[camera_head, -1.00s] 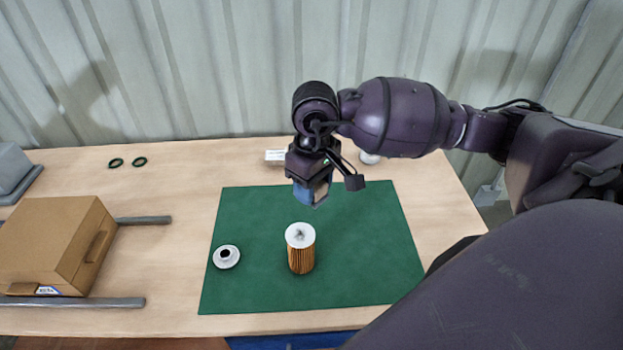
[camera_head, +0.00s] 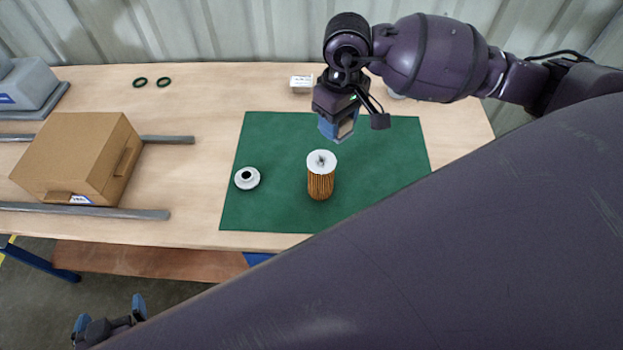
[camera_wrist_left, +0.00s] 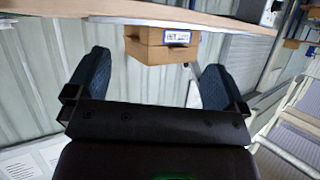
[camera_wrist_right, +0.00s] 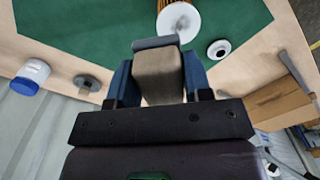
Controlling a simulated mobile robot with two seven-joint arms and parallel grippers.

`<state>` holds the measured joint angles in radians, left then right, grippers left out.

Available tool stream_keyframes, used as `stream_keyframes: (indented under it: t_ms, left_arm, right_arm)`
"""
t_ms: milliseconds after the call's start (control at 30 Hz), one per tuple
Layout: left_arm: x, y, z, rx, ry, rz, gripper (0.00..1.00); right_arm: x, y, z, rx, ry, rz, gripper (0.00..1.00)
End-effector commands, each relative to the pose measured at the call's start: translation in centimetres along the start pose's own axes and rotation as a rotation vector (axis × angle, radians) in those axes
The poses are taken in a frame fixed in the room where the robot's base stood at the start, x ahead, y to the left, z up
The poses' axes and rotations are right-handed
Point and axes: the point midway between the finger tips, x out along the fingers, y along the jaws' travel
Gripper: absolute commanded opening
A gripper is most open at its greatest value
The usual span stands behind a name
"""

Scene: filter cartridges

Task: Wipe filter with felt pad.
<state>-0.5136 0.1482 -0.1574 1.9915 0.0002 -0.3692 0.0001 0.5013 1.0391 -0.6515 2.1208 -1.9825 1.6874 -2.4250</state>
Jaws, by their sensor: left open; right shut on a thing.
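The filter (camera_head: 320,182), a brown pleated cylinder with a white top, stands upright on the green mat (camera_head: 270,140). Its white end also shows in the right wrist view (camera_wrist_right: 178,19). My right gripper (camera_head: 337,128) is above the mat just behind the filter, apart from it. It is shut on a greyish-beige block, the felt pad (camera_wrist_right: 158,76), seen between the blue fingers in the right wrist view. My left gripper (camera_head: 110,314) is open and empty, low in front of the table at bottom left. Its spread fingers show in the left wrist view (camera_wrist_left: 148,82).
A white ring-shaped cap (camera_head: 247,179) lies on the mat left of the filter. A cardboard box (camera_head: 75,155) sits between grey rails at left. A blue-lidded jar (camera_wrist_right: 30,74) stands near the edge.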

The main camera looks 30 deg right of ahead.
Motion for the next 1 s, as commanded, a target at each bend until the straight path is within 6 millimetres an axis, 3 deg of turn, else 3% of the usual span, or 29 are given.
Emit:
stream_keyframes:
  t_ms: [33,200,500,733,1000]
  left_arm:
    - [1.2,1.1,-2.1,0.009,0.041,0.027,0.99]
    - [4.0,6.4,-7.6,0.056,0.147,0.138,0.99]
    - [6.0,18.3,-15.2,0.269,0.308,0.327,0.99]
    - [5.0,27.6,-18.4,0.417,0.410,0.455,0.99]
    - [2.3,36.2,-17.9,0.545,0.502,0.571,0.99]
  right_arm:
    - [0.0,0.0,0.0,0.000,0.000,0.000,0.11]
    - [0.0,0.0,0.0,0.000,0.000,0.000,0.11]
    - [0.0,0.0,0.0,0.000,0.000,0.000,0.11]
    - [0.0,0.0,0.0,0.000,0.000,0.000,0.11]
    - [0.0,0.0,0.0,0.000,0.000,0.000,0.11]
